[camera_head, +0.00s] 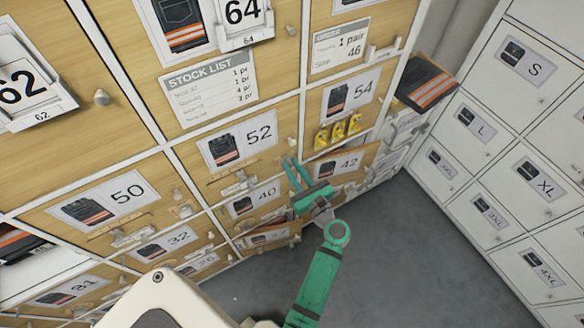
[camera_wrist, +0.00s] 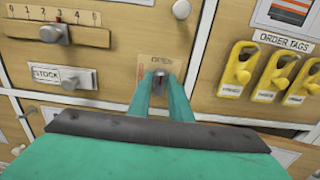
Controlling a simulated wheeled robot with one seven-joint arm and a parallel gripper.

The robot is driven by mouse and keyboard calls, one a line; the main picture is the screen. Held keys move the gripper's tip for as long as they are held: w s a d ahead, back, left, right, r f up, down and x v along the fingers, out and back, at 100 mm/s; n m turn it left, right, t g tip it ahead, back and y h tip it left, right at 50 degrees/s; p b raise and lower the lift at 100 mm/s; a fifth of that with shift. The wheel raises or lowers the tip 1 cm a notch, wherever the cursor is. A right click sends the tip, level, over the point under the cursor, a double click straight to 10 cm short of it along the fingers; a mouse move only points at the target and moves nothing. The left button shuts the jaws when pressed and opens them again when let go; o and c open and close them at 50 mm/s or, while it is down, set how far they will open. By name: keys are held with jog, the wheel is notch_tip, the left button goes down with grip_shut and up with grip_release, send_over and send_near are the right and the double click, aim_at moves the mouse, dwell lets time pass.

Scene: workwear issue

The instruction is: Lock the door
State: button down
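The door I face is a light wood locker door labelled 52 (camera_head: 225,147). In the wrist view, a small dark lock knob with a red mark (camera_wrist: 158,73) sits on a tan plate (camera_wrist: 158,63) marked OPEN. My green gripper (camera_head: 291,162) is at this door's lower right corner. In the wrist view its two fingers (camera_wrist: 158,84) stand on either side of the knob, close to it. The fingertips partly hide the knob, and I cannot tell whether they press on it.
Yellow order tags (camera_wrist: 262,75) hang just right of my fingers. A slider scale (camera_wrist: 55,34) and a STOCK knob (camera_wrist: 66,78) are at left. Door 42 (camera_head: 345,163) is swung out below right. Grey lockers (camera_head: 520,150) stand at right, with grey floor (camera_head: 400,250) between.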

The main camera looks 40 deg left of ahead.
jog(key=shift+n, duration=0.4)
jog(key=n, duration=0.8)
jog(key=shift+s+f, duration=0.1)
jog(key=n, duration=0.4)
jog(key=shift+a+n, duration=0.1)
jog(key=shift+n, duration=0.2)
jog(key=shift+f+n, duration=0.15)
jog(key=shift+n, duration=2.15)
jog(key=c, duration=1.8)
grip_release()
jog(key=shift+s, duration=0.15)
